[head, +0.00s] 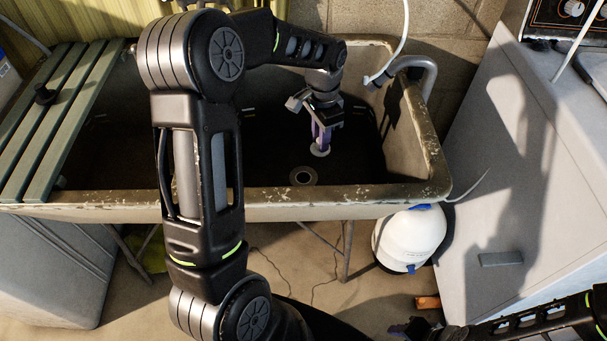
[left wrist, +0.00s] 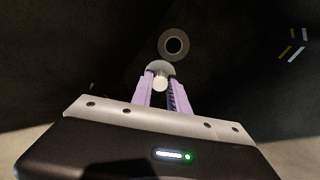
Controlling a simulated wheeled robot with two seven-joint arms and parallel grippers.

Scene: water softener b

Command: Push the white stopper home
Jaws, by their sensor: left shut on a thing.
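The white stopper (head: 320,150) is held in my left gripper (head: 321,138), inside the sink (head: 340,205). In the left wrist view the stopper (left wrist: 160,72) sits between the purple fingers (left wrist: 160,92), which are shut on it. My right gripper (head: 408,329) is at the bottom right, partly cut off.
A slatted green board (head: 62,110) covers the sink's left side, with a small dark knob on it. A white hose (head: 398,50) and a curved pipe (head: 420,65) are at the right rim. A white tank (head: 408,238) stands below the sink. A white appliance (head: 520,150) is at right.

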